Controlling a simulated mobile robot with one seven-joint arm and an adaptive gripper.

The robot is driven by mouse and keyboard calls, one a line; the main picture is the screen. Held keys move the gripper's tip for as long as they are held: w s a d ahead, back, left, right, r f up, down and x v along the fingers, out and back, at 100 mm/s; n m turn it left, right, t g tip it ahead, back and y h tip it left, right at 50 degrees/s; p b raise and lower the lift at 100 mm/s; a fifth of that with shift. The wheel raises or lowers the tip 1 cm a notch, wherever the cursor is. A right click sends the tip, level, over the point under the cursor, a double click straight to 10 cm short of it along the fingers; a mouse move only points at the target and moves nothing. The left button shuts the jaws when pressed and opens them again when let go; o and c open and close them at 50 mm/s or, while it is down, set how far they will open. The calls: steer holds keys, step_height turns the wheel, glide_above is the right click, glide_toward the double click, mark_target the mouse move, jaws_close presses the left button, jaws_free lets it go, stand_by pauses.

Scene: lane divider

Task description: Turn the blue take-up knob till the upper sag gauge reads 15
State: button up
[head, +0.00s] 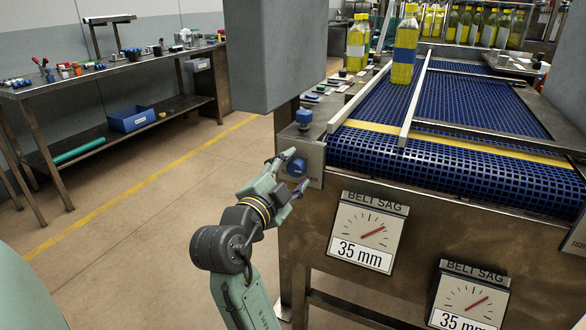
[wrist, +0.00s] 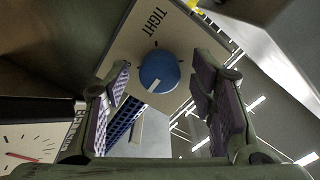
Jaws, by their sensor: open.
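The blue take-up knob (head: 297,167) sits on a metal plate at the conveyor's near left corner. In the wrist view the round blue knob (wrist: 160,72) has a white pointer mark toward its lower left, and the plate (wrist: 128,48) reads "TIGHT". My gripper (head: 292,173) is open, its fingers either side of the knob in the head view. In the wrist view the open fingers (wrist: 165,95) flank the knob, with gaps on both sides. The upper sag gauge (head: 367,232) reads 35 mm. A lower sag gauge (head: 467,300) also shows 35 mm, partly cut off.
Another blue knob (head: 304,117) stands on top of the corner. The blue belt (head: 460,165) carries a yellow bottle (head: 404,50) beside a metal lane rail (head: 413,100). A grey box-like panel (head: 275,50) hangs above left. The floor (head: 150,220) at left is clear.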

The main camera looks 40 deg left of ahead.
steer(key=shift+w, duration=0.3)
steer(key=shift+c, duration=0.5)
steer(key=c, duration=1)
